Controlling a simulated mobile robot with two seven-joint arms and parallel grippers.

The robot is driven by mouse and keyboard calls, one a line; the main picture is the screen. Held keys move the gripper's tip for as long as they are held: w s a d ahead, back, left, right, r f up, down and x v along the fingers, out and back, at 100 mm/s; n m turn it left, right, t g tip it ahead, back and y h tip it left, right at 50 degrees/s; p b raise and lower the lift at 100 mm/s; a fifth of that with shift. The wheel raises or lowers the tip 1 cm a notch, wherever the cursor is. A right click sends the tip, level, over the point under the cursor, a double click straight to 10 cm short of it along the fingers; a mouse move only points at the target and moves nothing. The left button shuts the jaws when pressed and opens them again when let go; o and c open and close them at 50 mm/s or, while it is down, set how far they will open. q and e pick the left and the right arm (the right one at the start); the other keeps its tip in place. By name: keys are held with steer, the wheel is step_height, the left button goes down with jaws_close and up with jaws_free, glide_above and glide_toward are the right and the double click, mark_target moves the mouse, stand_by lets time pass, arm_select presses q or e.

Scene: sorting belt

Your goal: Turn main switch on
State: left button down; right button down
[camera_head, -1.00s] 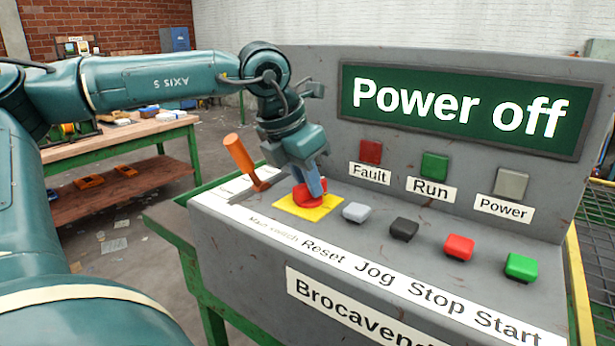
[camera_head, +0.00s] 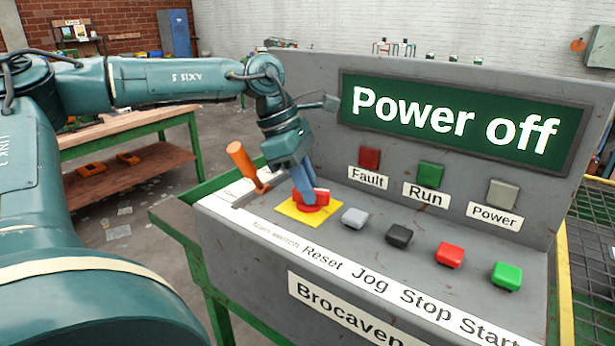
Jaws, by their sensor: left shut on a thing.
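The main switch (camera_head: 318,201) is a red knob on a yellow plate (camera_head: 292,212) on the grey console, beside the "Main switch" label. My left gripper (camera_head: 306,195) reaches down from the upper left and is shut on the red knob. Its fingers hide the left part of the knob. The display (camera_head: 455,118) reads "Power off". The Power lamp (camera_head: 502,193) looks grey and unlit. My right gripper is not in view.
An orange-handled lever (camera_head: 242,160) stands just left of the switch. Grey reset (camera_head: 354,218), dark jog (camera_head: 399,235), red stop (camera_head: 449,254) and green start (camera_head: 507,275) buttons run to the right. A workbench (camera_head: 130,130) stands behind at the left.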

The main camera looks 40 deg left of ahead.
arm_select(q)
steer(key=shift+w+m+g, duration=0.1)
steer(key=shift+m+g, duration=0.7)
steer(key=shift+m, duration=1.3)
steer(key=c, duration=1.4)
jaws_free()
steer(key=shift+o, duration=0.2)
steer(key=v, duration=1.3)
steer(key=shift+a, duration=0.3)
